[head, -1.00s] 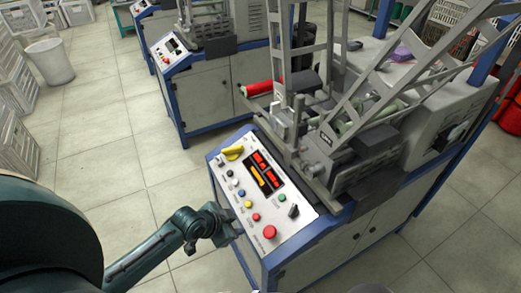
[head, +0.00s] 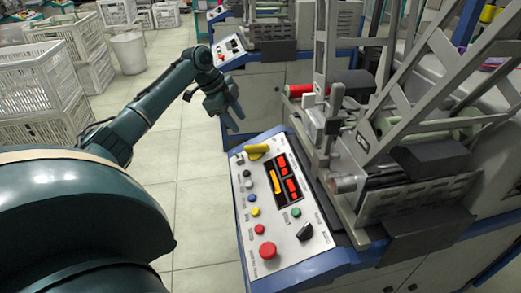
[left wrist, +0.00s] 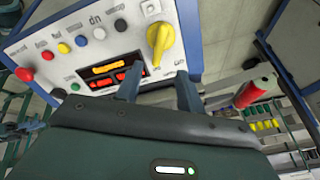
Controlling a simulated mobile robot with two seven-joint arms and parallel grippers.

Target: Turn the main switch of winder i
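The winder's control panel (head: 262,205) carries a large yellow rotary knob (head: 258,151) at its far left corner and a smaller black rotary knob (head: 305,231) near its right edge. My left gripper (head: 236,120) is above and beyond the yellow knob's end of the panel, apart from it. In the left wrist view the left gripper's fingers (left wrist: 157,80) are spread and empty. The yellow knob (left wrist: 160,40) lies ahead of them, its handle pointing roughly along the fingers. My right gripper is in neither view.
The panel also has a red mushroom button (head: 267,250), small coloured buttons and a lit red and yellow display (head: 284,178). The winder's grey frame (head: 345,130) rises on the right. Another winder (head: 265,85) stands behind. White crates (head: 45,80) stand at left, with free floor between.

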